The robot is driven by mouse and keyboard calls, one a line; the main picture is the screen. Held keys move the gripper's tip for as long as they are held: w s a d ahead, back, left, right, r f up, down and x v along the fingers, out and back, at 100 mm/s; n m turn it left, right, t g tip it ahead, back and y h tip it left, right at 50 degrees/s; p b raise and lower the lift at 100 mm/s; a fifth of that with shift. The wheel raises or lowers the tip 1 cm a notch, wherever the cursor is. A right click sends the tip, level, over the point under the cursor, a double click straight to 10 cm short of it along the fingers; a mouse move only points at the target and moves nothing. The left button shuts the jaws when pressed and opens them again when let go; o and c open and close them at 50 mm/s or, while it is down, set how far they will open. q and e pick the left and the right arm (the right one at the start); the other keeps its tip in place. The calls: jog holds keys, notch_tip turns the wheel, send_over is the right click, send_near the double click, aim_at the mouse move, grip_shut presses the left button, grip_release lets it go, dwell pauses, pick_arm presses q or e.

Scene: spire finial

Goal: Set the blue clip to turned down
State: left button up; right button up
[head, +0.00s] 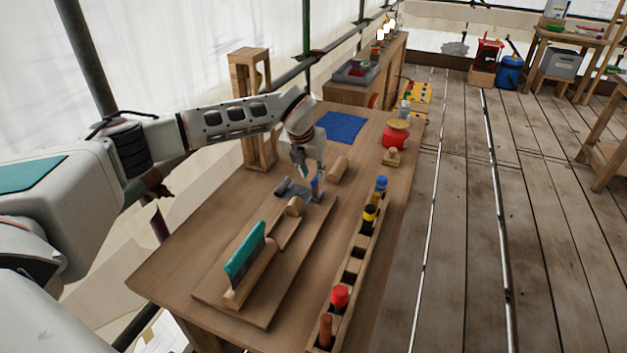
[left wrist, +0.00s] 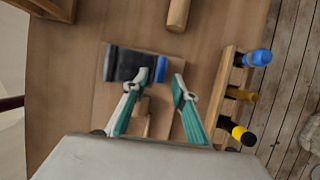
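The blue clip (head: 315,188) is a small blue piece at the right end of a dark grey part (head: 291,190) on the wooden board on the bench. In the head view it appears to stand upright, partly behind my fingers. My left gripper (head: 309,172) points down just over it. In the left wrist view the gripper (left wrist: 154,84) is open, with the blue clip (left wrist: 161,69) just beyond and between its teal fingertips. The dark grey part (left wrist: 130,65) reaches left of the clip. I cannot tell whether a finger touches the clip. My right gripper is out of view.
The board (head: 270,299) also carries a teal piece (head: 244,253) in a wooden holder. A wooden rack (head: 352,267) with several coloured-top tools runs along the right. A wooden cylinder (head: 338,169), blue mat (head: 340,126) and wooden stand (head: 249,70) lie beyond.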

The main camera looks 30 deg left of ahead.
aim_at(314, 179)
pick_arm(q)
jog(key=x, duration=0.6)
jog(key=shift+f, duration=0.1)
grip_shut()
